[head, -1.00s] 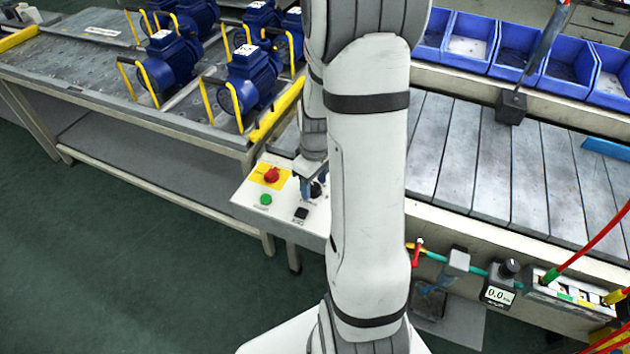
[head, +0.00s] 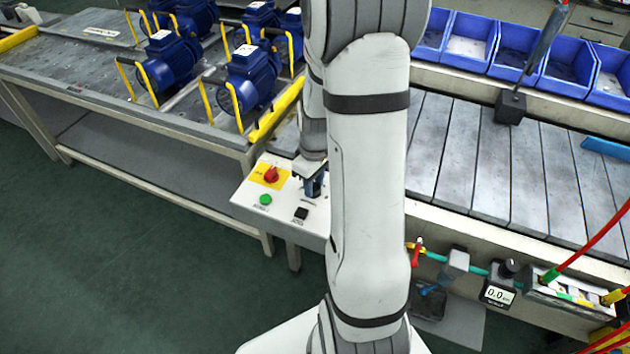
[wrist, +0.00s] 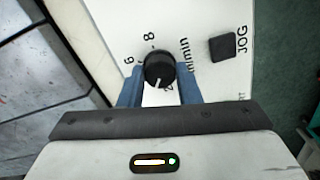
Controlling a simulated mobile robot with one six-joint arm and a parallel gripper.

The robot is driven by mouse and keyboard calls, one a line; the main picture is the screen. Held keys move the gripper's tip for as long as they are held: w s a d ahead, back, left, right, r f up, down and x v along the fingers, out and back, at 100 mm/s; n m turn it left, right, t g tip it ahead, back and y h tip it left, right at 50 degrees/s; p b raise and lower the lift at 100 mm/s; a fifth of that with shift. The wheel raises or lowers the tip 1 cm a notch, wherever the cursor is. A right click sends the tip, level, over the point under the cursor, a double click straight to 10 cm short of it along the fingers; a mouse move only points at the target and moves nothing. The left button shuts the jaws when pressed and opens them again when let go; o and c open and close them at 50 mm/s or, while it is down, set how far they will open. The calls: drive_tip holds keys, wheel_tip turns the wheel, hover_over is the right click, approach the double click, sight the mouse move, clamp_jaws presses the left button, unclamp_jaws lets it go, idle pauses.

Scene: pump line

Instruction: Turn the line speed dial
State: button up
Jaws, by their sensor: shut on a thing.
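The line speed dial (wrist: 159,69) is a round black knob with a white pointer line on the white control panel (head: 258,190). In the wrist view its pointer line points down towards my gripper, and the numbers 6 and 8 and "m/min" show around it. My gripper (wrist: 159,88) is shut on the dial, with one blue finger at each side. In the head view my gripper (head: 313,186) is at the panel's right part, and the dial is hidden behind it and my arm.
A red knob on a yellow plate (head: 271,175), a green button (head: 265,200) and a black JOG button (wrist: 222,47) sit near the dial. Blue pumps (head: 250,78) stand on the table at left. The slatted conveyor (head: 500,170) lies at right, bare near the panel.

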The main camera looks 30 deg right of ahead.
drive_tip(key=shift+w+m, duration=0.1)
drive_tip(key=shift+m, duration=0.4)
idle(0.4)
drive_tip(key=m, duration=0.2)
drive_tip(key=shift+m+b, duration=0.35)
drive_tip(key=shift+m, duration=0.05)
drive_tip(key=m, duration=0.4)
drive_tip(key=shift+r, duration=0.1)
drive_tip(key=m, duration=0.4)
drive_tip(key=shift+t+b, duration=0.3)
drive_tip(key=shift+b, duration=0.05)
drive_tip(key=shift+m, duration=1.9)
drive_tip(key=o, duration=1)
drive_tip(key=shift+c, duration=0.2)
